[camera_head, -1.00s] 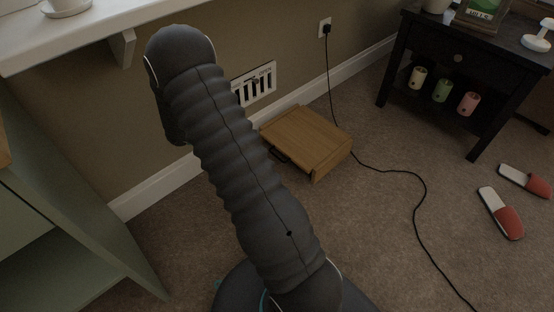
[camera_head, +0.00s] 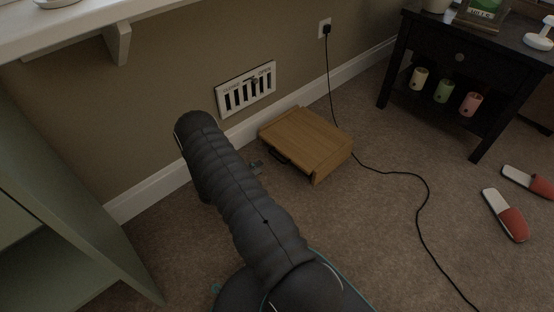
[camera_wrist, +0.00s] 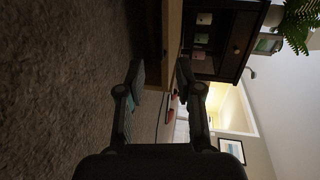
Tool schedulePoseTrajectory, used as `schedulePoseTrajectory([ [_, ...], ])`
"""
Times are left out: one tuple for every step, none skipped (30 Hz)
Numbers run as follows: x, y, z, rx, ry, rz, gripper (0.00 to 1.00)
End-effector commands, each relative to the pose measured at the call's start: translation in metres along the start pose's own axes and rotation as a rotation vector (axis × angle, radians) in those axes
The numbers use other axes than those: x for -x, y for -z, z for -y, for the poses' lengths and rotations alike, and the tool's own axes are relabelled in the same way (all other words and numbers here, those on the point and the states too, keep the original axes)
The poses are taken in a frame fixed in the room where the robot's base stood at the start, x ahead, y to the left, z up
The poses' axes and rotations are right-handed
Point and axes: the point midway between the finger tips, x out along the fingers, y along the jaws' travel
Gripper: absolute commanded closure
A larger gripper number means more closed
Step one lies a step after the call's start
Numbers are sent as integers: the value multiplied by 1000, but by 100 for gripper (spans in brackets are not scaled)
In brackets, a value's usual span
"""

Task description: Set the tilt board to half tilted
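The tilt board (camera_head: 306,138) is a wooden board low on the carpet beside the wall, with a dark handle (camera_head: 279,156) on its near left side. I cannot tell its exact tilt angle. In the wrist view its wooden edge (camera_wrist: 173,30) shows upright at the top, beyond and between my fingers. My gripper (camera_wrist: 160,78) is open, with a gap between the fingertips and nothing clearly held. In the head view my arm hides most of the gripper; a small part (camera_head: 257,166) shows just left of the handle. I cannot tell whether it touches the board.
A white wall vent (camera_head: 246,89) is behind the board. A black cable (camera_head: 400,173) runs from the socket (camera_head: 324,28) across the carpet at the right. A dark side table (camera_head: 470,80) and red slippers (camera_head: 508,214) are further right. A green shelf unit (camera_head: 70,215) stands left.

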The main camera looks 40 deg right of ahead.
Motion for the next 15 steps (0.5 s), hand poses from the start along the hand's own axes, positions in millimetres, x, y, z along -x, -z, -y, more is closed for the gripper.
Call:
schedulePoseTrajectory([
  [-10,1,-1,-1,0,-4,65],
  [-16,2,-1,-1,0,-5,65],
  [-24,1,-1,-1,0,-4,65],
  [-30,1,-1,-1,0,-4,65],
  [-35,2,-1,-1,0,-5,65],
  [-42,1,-1,-1,0,-4,65],
  [-48,2,-2,-2,0,-4,65],
  [-54,2,-2,-2,-1,-5,65],
  [-61,1,-1,-3,-1,-3,65],
  [-67,1,-1,-3,-1,-4,65],
  [-72,1,-1,-3,-1,-4,65],
  [-78,1,-1,-3,-1,-3,65],
  [-83,1,-1,-3,-1,-3,65],
  [-88,1,-1,-3,0,-3,65],
  [-93,1,-1,-3,0,-3,65],
])
